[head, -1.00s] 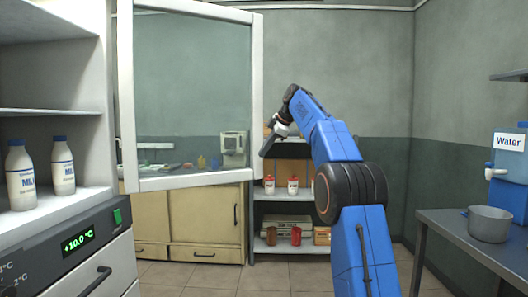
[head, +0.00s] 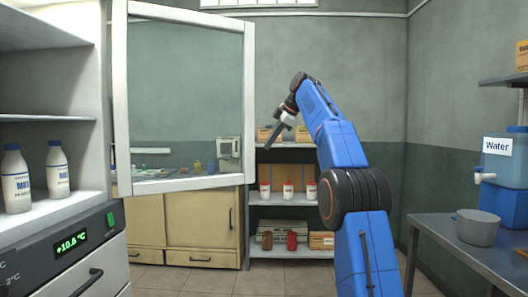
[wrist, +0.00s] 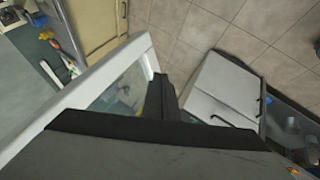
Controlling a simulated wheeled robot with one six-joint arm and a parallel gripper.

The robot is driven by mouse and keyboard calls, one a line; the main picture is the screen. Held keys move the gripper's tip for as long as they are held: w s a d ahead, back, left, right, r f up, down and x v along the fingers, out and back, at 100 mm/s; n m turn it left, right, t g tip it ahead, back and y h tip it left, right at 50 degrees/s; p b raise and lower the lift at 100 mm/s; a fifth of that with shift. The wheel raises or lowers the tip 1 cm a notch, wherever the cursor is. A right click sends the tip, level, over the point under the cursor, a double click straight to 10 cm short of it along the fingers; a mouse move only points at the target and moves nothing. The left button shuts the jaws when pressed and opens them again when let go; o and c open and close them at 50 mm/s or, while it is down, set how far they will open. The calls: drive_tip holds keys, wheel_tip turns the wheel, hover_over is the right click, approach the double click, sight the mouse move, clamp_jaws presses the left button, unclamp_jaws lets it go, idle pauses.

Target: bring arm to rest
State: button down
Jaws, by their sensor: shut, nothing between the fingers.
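My gripper (head: 271,144) is held up in the middle of the head view at the end of my blue arm. It points down and to the left, and its fingers are together with nothing between them. In the wrist view the dark fingers (wrist: 162,96) show closed at the middle. The open fridge door (head: 186,100), a white frame with a clear pane, stands just left of my gripper in the head view. The gap between them in depth is hard to tell.
Two milk bottles (head: 57,170) stand in the open fridge (head: 60,214) on the left. A table (head: 450,240) with a pot (head: 477,227) and water dispenser (head: 500,160) is at the right. Shelves (head: 285,199) with jars stand behind. The floor between is clear.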

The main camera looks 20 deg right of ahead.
drive_tip(key=s+a+m+h, duration=0.1)
drive_tip(key=s+a+m, duration=0.45)
drive_tip(key=s, duration=0.65)
drive_tip(key=s+a+f+m+g+h, duration=0.1)
drive_tip(key=s+a+f+m, duration=0.3)
drive_tip(key=s+f, duration=0.8)
drive_tip(key=s+a+f+m+h, duration=0.2)
drive_tip(key=s+f+m, duration=0.4)
drive_tip(key=s+f, duration=2.4)
drive_tip(key=shift+s+a+f, duration=0.2)
drive_tip(key=shift+s, duration=0.45)
